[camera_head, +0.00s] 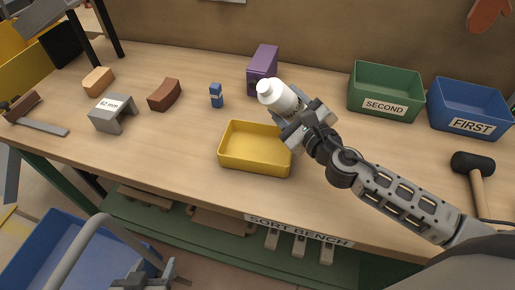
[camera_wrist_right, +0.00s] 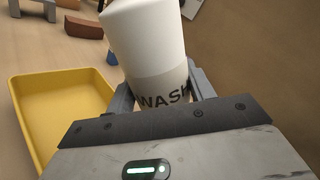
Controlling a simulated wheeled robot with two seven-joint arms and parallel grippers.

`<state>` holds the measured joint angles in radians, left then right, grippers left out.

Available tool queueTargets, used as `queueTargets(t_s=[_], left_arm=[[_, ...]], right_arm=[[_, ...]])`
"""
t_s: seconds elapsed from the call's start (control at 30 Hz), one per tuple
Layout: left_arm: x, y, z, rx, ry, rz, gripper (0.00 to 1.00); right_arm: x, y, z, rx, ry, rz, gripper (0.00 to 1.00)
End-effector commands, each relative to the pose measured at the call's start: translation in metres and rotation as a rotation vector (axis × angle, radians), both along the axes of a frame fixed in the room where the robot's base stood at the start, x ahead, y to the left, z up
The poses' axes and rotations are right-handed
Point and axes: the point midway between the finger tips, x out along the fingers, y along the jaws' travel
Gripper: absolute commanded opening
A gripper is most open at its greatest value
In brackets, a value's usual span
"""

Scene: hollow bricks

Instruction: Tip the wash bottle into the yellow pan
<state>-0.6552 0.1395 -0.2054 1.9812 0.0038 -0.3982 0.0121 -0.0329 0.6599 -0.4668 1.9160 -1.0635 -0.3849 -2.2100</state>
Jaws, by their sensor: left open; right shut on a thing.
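The white wash bottle (camera_head: 283,97) is held in my right gripper (camera_head: 303,118), behind and above the back right corner of the yellow pan. It leans to the left, its white top toward the upper left. In the right wrist view the bottle (camera_wrist_right: 148,50), lettered WASH, sits between the fingers of my right gripper (camera_wrist_right: 160,95). The yellow pan (camera_head: 253,162) stands on the bench and looks empty; it also shows at the left in the right wrist view (camera_wrist_right: 60,83). My left gripper (camera_head: 155,272) is open at the bottom left, away from the bench top.
A purple box (camera_head: 262,70) stands behind the bottle. Green SECOND (camera_head: 385,90) and blue FIRST (camera_head: 468,107) bins stand at the right. A mallet (camera_head: 475,170) lies at the right edge. A blue block (camera_head: 216,95), brown blocks and a grey bridge (camera_head: 110,113) stand left.

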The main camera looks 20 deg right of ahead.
Motion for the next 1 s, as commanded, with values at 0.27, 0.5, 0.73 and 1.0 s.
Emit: queueTargets(t_s=[0.27, 0.5, 0.73, 1.0], left_arm=[[0.0000, -0.0002, 0.0007, 0.000, 0.000, 0.000, 0.57], [0.0001, -0.0003, 0.0029, 0.000, -0.001, 0.000, 0.57], [0.0003, -0.0002, 0.0027, 0.000, -0.001, 0.000, 0.57], [0.0004, -0.0001, 0.0033, 0.000, -0.001, 0.000, 0.57]], right_arm=[[0.0006, -0.0012, 0.0013, -0.016, -0.007, -0.001, 0.17], [0.0022, -0.0094, -0.0037, -0.156, -0.033, 0.000, 0.17], [0.0022, -0.0091, -0.0039, -0.156, -0.034, -0.001, 0.17], [0.0023, -0.0096, -0.0040, -0.162, -0.035, -0.001, 0.17]])
